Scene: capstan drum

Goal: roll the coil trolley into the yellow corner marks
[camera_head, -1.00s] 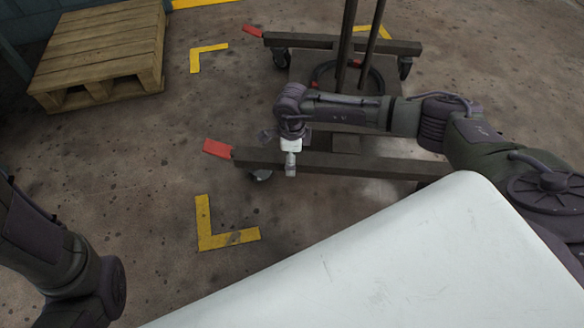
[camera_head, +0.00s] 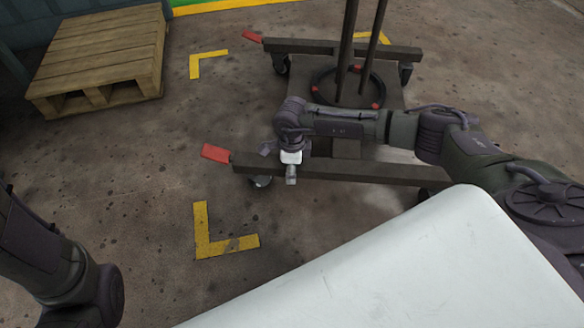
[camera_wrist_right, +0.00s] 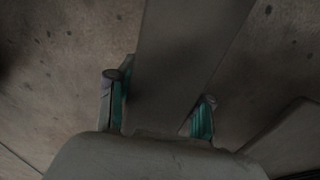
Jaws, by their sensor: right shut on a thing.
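The coil trolley (camera_head: 370,173) is a dark frame with two cross beams, casters, red-tipped left ends and upright posts. A black coil (camera_head: 317,80) with red ties lies around the foot of the posts. My right gripper (camera_head: 291,178) is shut on the near beam close to its left end; the right wrist view shows the fingers (camera_wrist_right: 160,112) on both sides of the beam (camera_wrist_right: 183,60). Yellow corner marks lie at far left (camera_head: 198,62), near left (camera_head: 212,240) and behind the posts (camera_head: 372,36). The trolley stands right of the two left marks. My left gripper is out of view.
A wooden pallet (camera_head: 100,60) lies on the floor at the upper left, beside the far left mark. A yellow and green line (camera_head: 225,5) runs behind it. The floor between the trolley and the left marks is clear.

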